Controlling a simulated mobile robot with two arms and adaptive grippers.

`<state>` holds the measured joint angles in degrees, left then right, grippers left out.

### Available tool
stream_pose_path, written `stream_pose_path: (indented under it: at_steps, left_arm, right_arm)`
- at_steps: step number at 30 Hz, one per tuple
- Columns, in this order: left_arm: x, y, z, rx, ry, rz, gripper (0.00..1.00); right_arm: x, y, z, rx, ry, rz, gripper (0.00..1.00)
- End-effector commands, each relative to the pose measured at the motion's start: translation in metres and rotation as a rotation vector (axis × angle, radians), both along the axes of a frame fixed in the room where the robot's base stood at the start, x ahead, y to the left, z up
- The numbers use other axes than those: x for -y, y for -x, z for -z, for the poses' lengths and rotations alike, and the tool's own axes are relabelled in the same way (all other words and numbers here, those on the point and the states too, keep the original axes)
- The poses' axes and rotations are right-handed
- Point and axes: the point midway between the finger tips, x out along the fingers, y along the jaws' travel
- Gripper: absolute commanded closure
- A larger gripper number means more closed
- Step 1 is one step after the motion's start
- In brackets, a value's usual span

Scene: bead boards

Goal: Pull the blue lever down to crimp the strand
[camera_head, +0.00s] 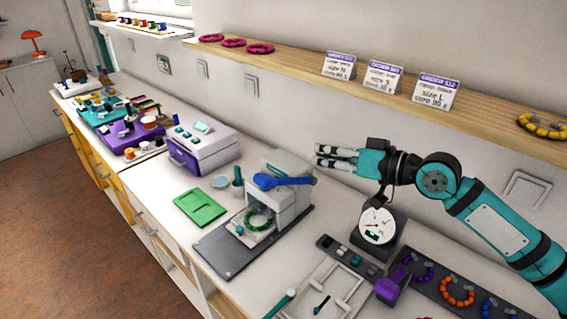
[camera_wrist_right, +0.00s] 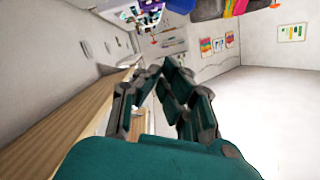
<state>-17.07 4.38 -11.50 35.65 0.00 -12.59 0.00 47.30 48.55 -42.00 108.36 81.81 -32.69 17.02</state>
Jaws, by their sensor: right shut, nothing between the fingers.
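The blue lever (camera_head: 285,181) sits on top of the grey-white crimp press (camera_head: 284,208) and lies about level, its free end pointing right. A green strand (camera_head: 258,219) is looped on a pale plate at the foot of the press. My right gripper (camera_head: 322,156) is shut and empty, above and to the right of the lever, apart from it. In the right wrist view the right gripper's fingers (camera_wrist_right: 165,80) come together at their tips; neither lever nor press can be made out there. My left gripper is not in view.
A green tray (camera_head: 200,207) and a white-purple box (camera_head: 203,147) stand left of the press. A round dial gauge (camera_head: 378,225) stands right, below my right arm. A wooden shelf (camera_head: 390,86) with order cards (camera_head: 383,77) runs along the wall behind.

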Motion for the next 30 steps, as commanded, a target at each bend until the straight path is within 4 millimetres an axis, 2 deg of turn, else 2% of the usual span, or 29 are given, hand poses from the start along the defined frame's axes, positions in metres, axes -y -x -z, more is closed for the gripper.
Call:
stream_pose_path:
  at_steps: [11, 17, 26, 30]
  left_arm:
    - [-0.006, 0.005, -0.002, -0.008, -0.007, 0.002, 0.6]
    - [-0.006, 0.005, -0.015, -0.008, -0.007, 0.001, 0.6]
    - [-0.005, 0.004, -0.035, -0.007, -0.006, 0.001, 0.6]
    - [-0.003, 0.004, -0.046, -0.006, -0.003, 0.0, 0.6]
  right_arm:
    - [-0.004, -0.003, 0.001, 0.0, 0.0, -0.001, 1.0]
    - [-0.028, -0.02, 0.003, 0.0, -0.003, -0.003, 1.0]
    - [-0.078, -0.059, 0.018, -0.001, 0.001, -0.002, 1.0]
    - [-0.085, -0.052, 0.037, -0.005, 0.002, -0.001, 1.0]
